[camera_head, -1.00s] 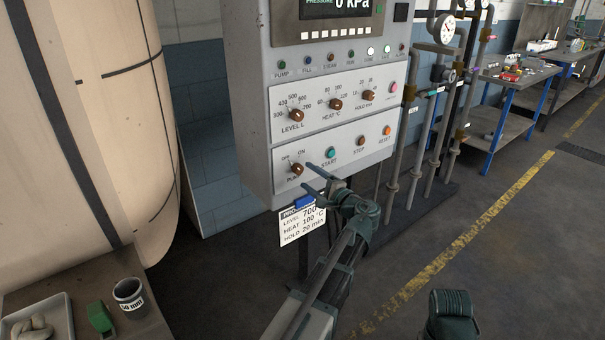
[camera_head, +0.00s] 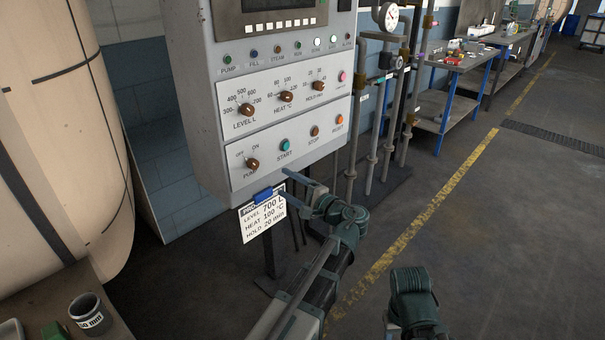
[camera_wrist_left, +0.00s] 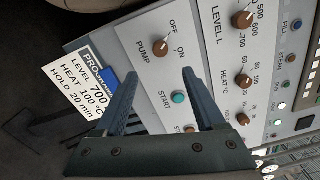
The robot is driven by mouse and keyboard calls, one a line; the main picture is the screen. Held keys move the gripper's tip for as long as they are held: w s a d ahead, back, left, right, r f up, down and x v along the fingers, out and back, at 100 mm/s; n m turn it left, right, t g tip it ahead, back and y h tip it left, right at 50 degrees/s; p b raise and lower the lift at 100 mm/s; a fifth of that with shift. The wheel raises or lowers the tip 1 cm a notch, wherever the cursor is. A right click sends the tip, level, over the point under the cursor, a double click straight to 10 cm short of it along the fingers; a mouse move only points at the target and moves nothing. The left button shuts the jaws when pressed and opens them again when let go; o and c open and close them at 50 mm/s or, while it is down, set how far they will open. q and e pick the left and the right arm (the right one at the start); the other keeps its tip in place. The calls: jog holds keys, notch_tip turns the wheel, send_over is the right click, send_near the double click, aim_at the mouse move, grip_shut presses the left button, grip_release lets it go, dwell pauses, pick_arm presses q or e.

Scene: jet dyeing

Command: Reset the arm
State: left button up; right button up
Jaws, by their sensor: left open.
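A white settings card (camera_head: 262,222) with a blue clip hangs under the panel, close to my left gripper. Vertical pipes (camera_head: 388,110) with a gauge stand right of the panel. A large beige vessel (camera_head: 80,150) stands left. The floor at right (camera_head: 500,250) is clear.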

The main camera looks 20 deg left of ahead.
pick_arm(q)
jog(key=s+d+f+n+g+h, duration=0.1)
jog(key=s+d+f+g+h, duration=0.1)
jog(key=s+d+f+h, duration=0.45)
jog(key=s+d+f+n+g+h, duration=0.2)
jog(key=s+d+f, duration=0.15)
jog(key=f, duration=0.55)
jog(key=s+d+f+g+h, duration=0.3)
jog(key=s+d+f+h, duration=0.3)
jog(key=s+d, duration=0.6)
notch_tip(320, 180, up, 18)
jog(key=d+p, duration=0.2)
jog(key=p, duration=1.6)
jog(key=shift+d+f+n+h, duration=0.15)
jog(key=shift+d+n+h, duration=0.15)
jog(key=shift+h, duration=0.15)
